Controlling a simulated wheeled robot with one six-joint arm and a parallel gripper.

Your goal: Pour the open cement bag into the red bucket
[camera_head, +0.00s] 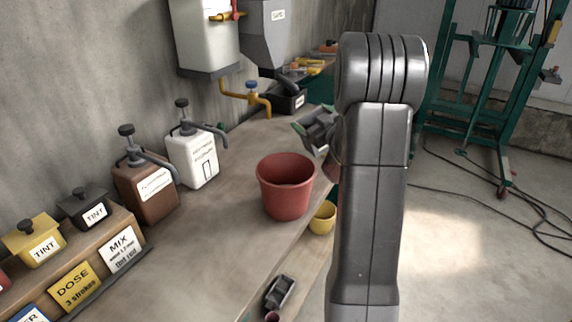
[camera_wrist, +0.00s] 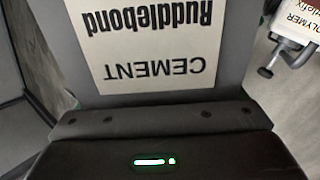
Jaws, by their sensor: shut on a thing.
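The cement bag (camera_wrist: 222,82) fills the upper middle of the wrist view, grey with a pale label reading "CEMENT" and "Ruddlebond" upside down. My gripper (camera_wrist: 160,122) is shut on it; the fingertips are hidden. In the head view, part of my gripper (camera_head: 316,128) shows beside my arm, just behind and right of the red bucket, and my arm hides the bag. The red bucket (camera_head: 286,187) stands upright on the bench. I see its open mouth, but cannot make out its contents. I cannot see the bag's mouth.
A white jug (camera_head: 193,158) and a brown jug (camera_head: 147,187), both with pumps, stand along the wall. Tint boxes (camera_head: 38,238) are front left. A yellow cup (camera_head: 322,218) sits right of the bucket. A grey hopper (camera_head: 265,35) hangs behind. The bench between jugs and bucket is clear.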

